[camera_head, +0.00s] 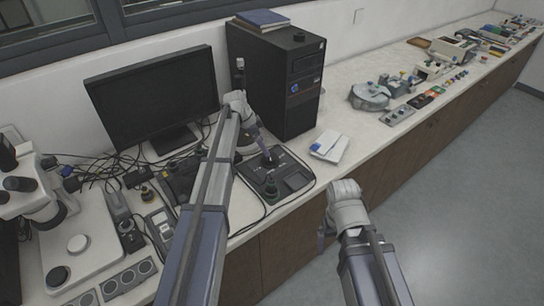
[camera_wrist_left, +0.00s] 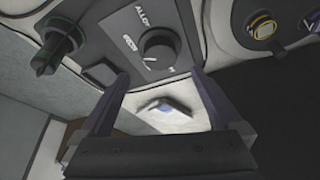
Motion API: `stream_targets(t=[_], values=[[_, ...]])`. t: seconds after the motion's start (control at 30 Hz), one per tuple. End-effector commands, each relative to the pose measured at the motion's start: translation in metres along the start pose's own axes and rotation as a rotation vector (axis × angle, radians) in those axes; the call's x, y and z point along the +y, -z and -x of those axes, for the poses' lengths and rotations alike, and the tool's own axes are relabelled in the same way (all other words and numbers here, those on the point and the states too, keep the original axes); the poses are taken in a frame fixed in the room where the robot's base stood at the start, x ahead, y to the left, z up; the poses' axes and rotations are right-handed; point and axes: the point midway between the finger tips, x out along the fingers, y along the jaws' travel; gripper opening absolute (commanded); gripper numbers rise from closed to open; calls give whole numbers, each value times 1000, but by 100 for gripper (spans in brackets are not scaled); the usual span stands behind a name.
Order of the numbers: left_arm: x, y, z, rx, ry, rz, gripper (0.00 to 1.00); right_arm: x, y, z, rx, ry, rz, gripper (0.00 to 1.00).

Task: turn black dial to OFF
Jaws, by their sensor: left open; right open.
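The black dial (camera_wrist_left: 157,48) shows in the left wrist view, on a dark grey panel with white lettering. It has a light pointer mark near its lower edge; I cannot make out OFF. My left gripper (camera_wrist_left: 160,76) is open, with one finger on each side below the dial and nothing between them. In the head view my left gripper (camera_head: 262,148) is over the dark control unit (camera_head: 296,181) on the bench, and partly hides it. I cannot tell whether the fingers touch the dial. My right gripper (camera_head: 325,234) is open and empty, in front of the bench edge.
A green-marked black knob (camera_wrist_left: 60,43) and a yellow-ringed button (camera_wrist_left: 264,27) flank the dial. A computer tower (camera_head: 302,80) and a monitor (camera_head: 150,97) stand behind the unit. A microscope (camera_head: 38,190) and cables are at left. White-blue packets (camera_head: 330,146) lie to the right.

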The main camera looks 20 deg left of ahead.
Motion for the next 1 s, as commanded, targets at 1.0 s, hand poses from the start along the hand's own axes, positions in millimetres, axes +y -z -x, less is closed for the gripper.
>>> stream_targets(t=[1.0], values=[[0,0,-73,-1,0,0,92,-6,4,-67,0,0,0,95]])
